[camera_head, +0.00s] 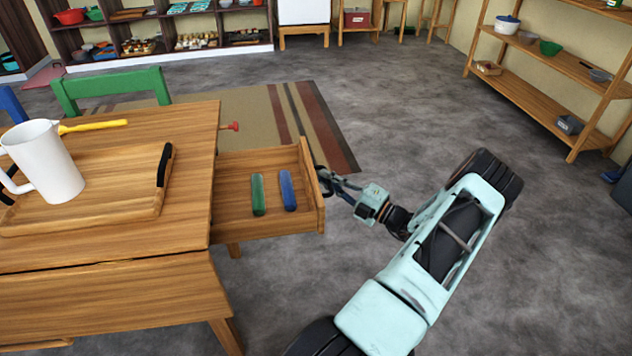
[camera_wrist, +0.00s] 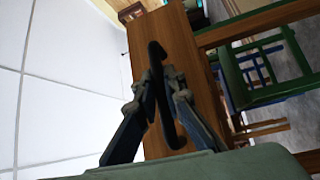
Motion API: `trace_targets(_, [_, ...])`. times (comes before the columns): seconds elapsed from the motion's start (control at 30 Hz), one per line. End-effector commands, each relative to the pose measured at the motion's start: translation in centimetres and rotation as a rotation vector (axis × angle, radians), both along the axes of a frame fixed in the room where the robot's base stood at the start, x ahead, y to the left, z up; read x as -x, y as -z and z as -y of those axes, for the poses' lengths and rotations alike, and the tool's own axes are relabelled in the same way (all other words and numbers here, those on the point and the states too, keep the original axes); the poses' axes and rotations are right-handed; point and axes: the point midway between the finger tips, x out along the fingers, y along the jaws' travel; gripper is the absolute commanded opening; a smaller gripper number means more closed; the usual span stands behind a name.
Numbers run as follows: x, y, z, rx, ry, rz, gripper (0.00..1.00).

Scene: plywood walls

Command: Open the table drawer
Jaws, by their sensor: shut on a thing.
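The table drawer (camera_head: 232,212) stands pulled out from the right side of the wooden table (camera_head: 209,120) in the head view. Its front panel (camera_head: 312,188) faces right. A green object (camera_head: 258,194) and a blue object (camera_head: 288,190) lie inside it. My gripper (camera_head: 326,182) is at the outer side of the front panel. In the wrist view, the fingers of my gripper (camera_wrist: 163,95) are closed around the dark curved handle (camera_wrist: 158,62) of the drawer. In the head view the handle is mostly hidden by the fingers.
A white mug (camera_head: 50,165) and a wooden tray (camera_head: 110,205) with dark handles are on the table. A green chair (camera_head: 112,84) stands behind it. A wooden shelf (camera_head: 545,60) is at the back right. The floor (camera_head: 400,110) between is clear.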

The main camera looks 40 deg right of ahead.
Motion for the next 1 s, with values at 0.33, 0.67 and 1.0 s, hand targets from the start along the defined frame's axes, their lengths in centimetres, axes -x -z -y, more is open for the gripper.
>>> trace_targets(0.33, [0.27, 0.07, 0.37, 0.0, 0.001, -0.002, 0.0])
trace_targets(0.67, [0.23, 0.03, 0.36, 0.0, 0.001, -0.001, 0.27])
trace_targets(1.0, [0.92, 0.13, 0.55, 0.001, 0.003, -0.001, 0.27])
